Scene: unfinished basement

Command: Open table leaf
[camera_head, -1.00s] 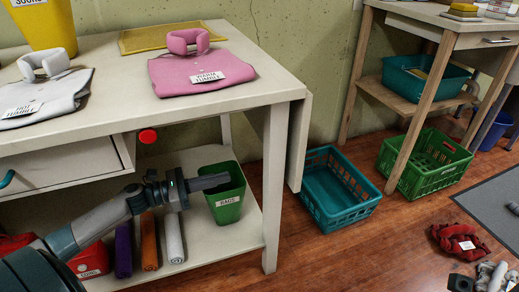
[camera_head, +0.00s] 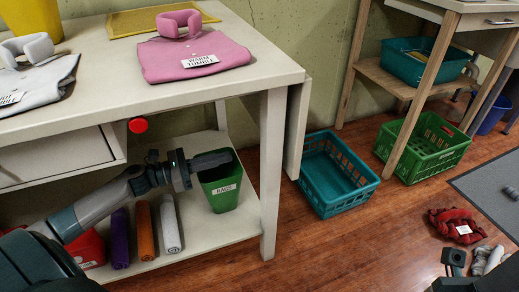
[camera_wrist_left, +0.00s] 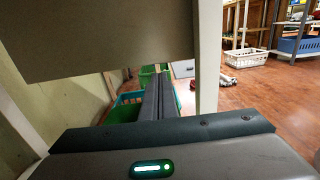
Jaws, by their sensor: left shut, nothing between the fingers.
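The table (camera_head: 150,92) has a pale leaf (camera_head: 297,130) hanging straight down at its right end, beyond the front right leg. My left gripper (camera_head: 226,158) is shut and empty below the tabletop, in front of and partly over the green rags bin (camera_head: 223,190). It points right toward the leaf and is apart from it. In the left wrist view the closed fingers (camera_wrist_left: 160,85) point ahead below a broad panel that looks like the leaf (camera_wrist_left: 110,40). A dark part of my right gripper (camera_head: 453,258) shows at the bottom right; its fingers are unclear.
The table's front right leg (camera_head: 271,180) stands near the left gripper. A red knob (camera_head: 138,125) sits under the tabletop. A teal crate (camera_head: 338,175) and a green crate (camera_head: 425,145) stand on the floor right of the leaf.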

